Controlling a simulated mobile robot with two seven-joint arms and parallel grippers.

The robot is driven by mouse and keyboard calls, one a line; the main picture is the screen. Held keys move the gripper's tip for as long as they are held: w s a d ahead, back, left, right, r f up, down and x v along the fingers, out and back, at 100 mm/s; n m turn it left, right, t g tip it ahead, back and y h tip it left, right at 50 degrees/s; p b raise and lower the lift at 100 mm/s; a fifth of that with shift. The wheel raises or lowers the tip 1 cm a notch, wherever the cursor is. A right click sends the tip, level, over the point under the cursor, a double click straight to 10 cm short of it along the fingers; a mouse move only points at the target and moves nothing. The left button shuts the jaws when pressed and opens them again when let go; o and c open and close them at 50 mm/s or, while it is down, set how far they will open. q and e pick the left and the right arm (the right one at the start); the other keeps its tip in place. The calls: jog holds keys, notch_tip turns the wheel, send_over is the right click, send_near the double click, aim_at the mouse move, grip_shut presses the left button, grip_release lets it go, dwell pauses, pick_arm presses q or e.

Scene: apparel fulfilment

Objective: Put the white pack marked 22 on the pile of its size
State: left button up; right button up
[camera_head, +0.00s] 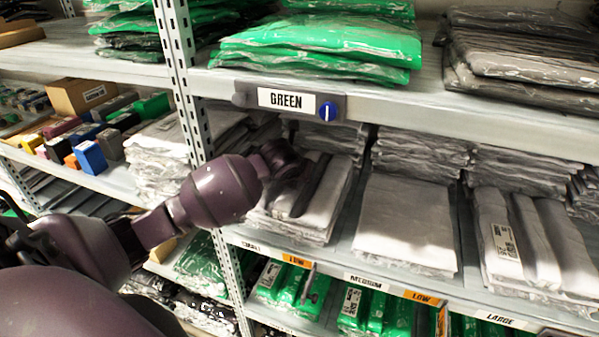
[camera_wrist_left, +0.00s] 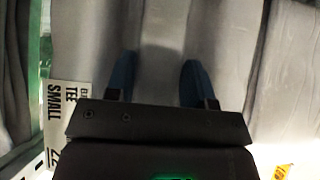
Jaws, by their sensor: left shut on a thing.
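The white pack (camera_wrist_left: 155,35) fills the middle of the left wrist view. Its label (camera_wrist_left: 66,110) reads "TEE SMALL", with a partly hidden "22" below. My left gripper (camera_wrist_left: 158,80) has its blue fingertips apart with the pack's white material between them, shut on it. In the head view my left gripper (camera_head: 308,185) is over the leftmost white pile (camera_head: 290,228), above the partly hidden "SMALL" shelf label (camera_head: 252,246). The held pack (camera_head: 326,190) lies at the top of that pile; whether it rests there is unclear. My right gripper is not in view.
A medium white pile (camera_head: 405,225) and a large white pile (camera_head: 535,245) stand to the right. The shelf above, with a "GREEN" sign (camera_head: 287,100), overhangs the piles. A perforated upright (camera_head: 190,90) stands left of the small pile. Green packs (camera_head: 290,285) lie below.

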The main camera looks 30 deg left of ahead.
pick_arm(q)
jog(key=shift+f, duration=0.1)
jog(key=o, duration=1.2)
jog(key=shift+c, duration=0.2)
jog(key=shift+s+r, duration=0.2)
jog(key=shift+r, duration=0.1)
jog(key=v, duration=1.1)
jog(key=shift+s+r+b, duration=0.2)
jog(key=shift+r+b, duration=0.05)
jog(key=shift+b, duration=0.15)
